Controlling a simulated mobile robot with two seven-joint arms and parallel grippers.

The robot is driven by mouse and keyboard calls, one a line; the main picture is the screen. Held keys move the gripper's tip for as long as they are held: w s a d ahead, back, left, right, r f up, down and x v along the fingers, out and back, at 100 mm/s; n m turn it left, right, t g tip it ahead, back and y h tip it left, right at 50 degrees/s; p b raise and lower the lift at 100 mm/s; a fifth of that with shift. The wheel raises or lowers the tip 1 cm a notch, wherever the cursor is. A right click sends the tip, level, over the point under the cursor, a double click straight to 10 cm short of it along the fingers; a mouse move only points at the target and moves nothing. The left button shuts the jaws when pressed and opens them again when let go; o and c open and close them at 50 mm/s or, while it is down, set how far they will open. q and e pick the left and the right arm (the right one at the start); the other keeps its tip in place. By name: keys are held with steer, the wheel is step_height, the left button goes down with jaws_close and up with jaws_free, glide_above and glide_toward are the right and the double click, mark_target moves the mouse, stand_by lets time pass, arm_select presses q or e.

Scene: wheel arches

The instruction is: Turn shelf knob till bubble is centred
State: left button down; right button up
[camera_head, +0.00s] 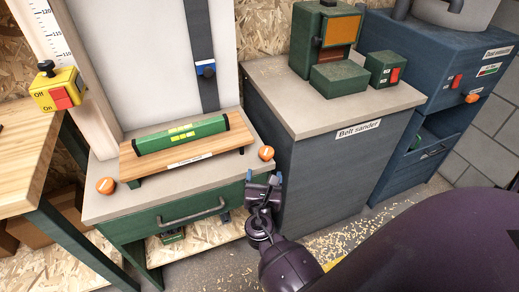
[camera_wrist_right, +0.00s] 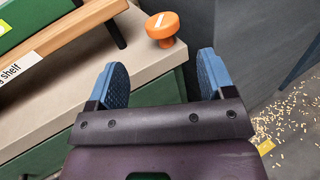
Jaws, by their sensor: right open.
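A wooden shelf (camera_head: 215,151) stands on the grey-topped green cabinet, and a green spirit level (camera_head: 180,134) with a yellow vial lies on it. The bubble is too small to make out. One orange knob (camera_head: 266,153) with a white mark is at the shelf's right end; another orange knob (camera_head: 106,185) is at its left end. My right gripper (camera_head: 264,178) is just in front of and below the right knob. In the right wrist view the gripper (camera_wrist_right: 163,82) is open and empty, with the orange knob (camera_wrist_right: 162,27) beyond its blue fingertips. My left gripper is not in view.
The green cabinet has a drawer handle (camera_head: 192,213) below its top edge. A yellow switch box (camera_head: 57,91) is at the left. A belt sander cabinet (camera_head: 325,140) stands close on the right. The floor carries wood shavings (camera_head: 345,236).

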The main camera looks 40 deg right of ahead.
mark_target(266, 158)
steer(key=shift+n, duration=0.3)
steer(key=x, duration=1)
steer(key=shift+w+d, duration=0.2)
steer(key=shift+d, duration=0.2)
steer(key=c, duration=0.9)
